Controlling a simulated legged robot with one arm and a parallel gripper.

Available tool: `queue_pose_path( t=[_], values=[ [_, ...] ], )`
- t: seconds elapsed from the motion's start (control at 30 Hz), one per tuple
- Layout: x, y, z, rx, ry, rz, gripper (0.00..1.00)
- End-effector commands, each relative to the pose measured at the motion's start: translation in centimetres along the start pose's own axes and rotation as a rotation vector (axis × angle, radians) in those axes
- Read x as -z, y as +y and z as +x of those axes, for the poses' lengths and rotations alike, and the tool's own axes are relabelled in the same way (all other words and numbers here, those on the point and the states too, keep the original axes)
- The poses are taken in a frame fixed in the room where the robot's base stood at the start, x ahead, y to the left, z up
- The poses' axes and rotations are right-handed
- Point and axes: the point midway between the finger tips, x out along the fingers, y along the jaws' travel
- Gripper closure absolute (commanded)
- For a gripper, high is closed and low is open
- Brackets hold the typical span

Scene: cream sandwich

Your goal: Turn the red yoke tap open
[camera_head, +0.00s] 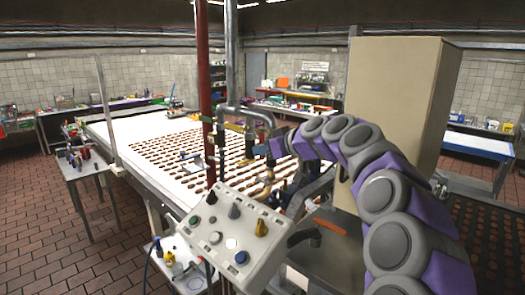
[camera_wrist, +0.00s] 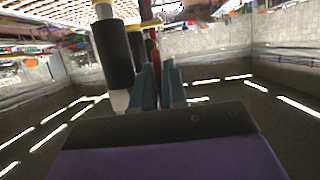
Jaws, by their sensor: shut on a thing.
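My gripper (camera_head: 262,149) reaches left from my arm to the pipework above the large white table. In the wrist view, its blue-grey fingers (camera_wrist: 158,88) are close together, shut on a narrow red part (camera_wrist: 153,52) that shows between them. This looks like the red yoke tap; its full shape and angle are hidden by the fingers. In the head view I cannot make the tap out clearly. A black sleeve on a pale pipe (camera_wrist: 115,55) stands just left of the fingers, and a yellow piece (camera_wrist: 145,25) lies beyond them.
A red upright pipe (camera_head: 203,80) and a grey pipe (camera_head: 231,60) stand left of my gripper. A control box (camera_head: 222,238) with knobs is below. The white table (camera_head: 125,130) bears rows of brown rounds. A tall beige cabinet (camera_head: 392,90) stands behind my arm.

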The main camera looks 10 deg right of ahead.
Motion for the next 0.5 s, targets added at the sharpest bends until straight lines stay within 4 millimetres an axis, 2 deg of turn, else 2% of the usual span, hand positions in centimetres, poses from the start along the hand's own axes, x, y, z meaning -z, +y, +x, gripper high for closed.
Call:
queue_pose_path(
  t=[0.5],
  values=[
    [-0.64, -0.01, 0.89, 0.000, 0.178, -0.001, 1.00]
  ],
)
